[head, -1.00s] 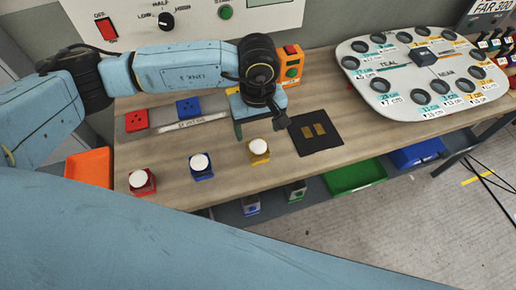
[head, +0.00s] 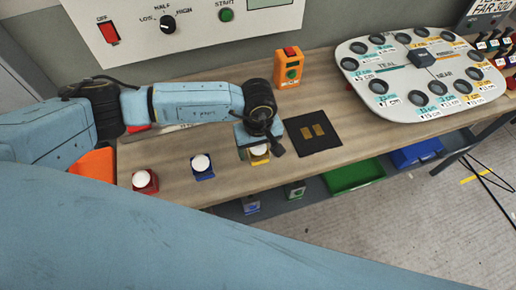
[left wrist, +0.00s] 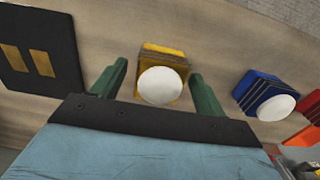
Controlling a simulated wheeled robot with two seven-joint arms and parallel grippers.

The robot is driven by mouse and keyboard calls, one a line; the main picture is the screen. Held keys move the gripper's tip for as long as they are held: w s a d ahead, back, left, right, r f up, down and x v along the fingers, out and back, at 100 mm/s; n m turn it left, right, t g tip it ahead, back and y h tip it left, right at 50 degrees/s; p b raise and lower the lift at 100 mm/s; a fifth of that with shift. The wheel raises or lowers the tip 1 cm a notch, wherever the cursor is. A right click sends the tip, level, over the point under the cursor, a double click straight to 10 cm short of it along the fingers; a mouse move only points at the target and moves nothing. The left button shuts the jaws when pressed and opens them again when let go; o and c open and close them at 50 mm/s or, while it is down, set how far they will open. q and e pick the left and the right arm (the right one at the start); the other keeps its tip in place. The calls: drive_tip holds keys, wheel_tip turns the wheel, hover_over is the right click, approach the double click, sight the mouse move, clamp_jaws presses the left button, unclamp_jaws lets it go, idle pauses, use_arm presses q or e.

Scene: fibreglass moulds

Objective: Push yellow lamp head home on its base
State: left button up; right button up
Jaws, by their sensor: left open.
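The yellow lamp (head: 259,157) stands near the front edge of the bench, mostly hidden under my left gripper in the head view. In the left wrist view its round white top (left wrist: 160,86) and yellow body (left wrist: 163,54) show between two green fingers. My left gripper (left wrist: 156,88) is open, one finger on each side of the lamp, with a gap on both sides. In the head view the left gripper (head: 258,146) points down over the lamp. I cannot tell whether the head sits flush on its base. My right gripper is not in view.
A blue lamp (head: 203,168) and a red lamp (head: 144,181) with white tops stand to the left. A black pad with gold plates (head: 314,133) lies just right. An orange switch box (head: 289,68) and a grey board with holes (head: 420,100) are farther back.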

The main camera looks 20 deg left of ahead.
use_arm(q)
drive_tip(key=shift+f, duration=0.35)
drive_tip(key=c, duration=1)
drive_tip(key=shift+r, duration=0.1)
wheel_tip(320, 180, up, 10)
drive_tip(key=shift+f+b, duration=0.1)
drive_tip(key=shift+b, duration=0.55)
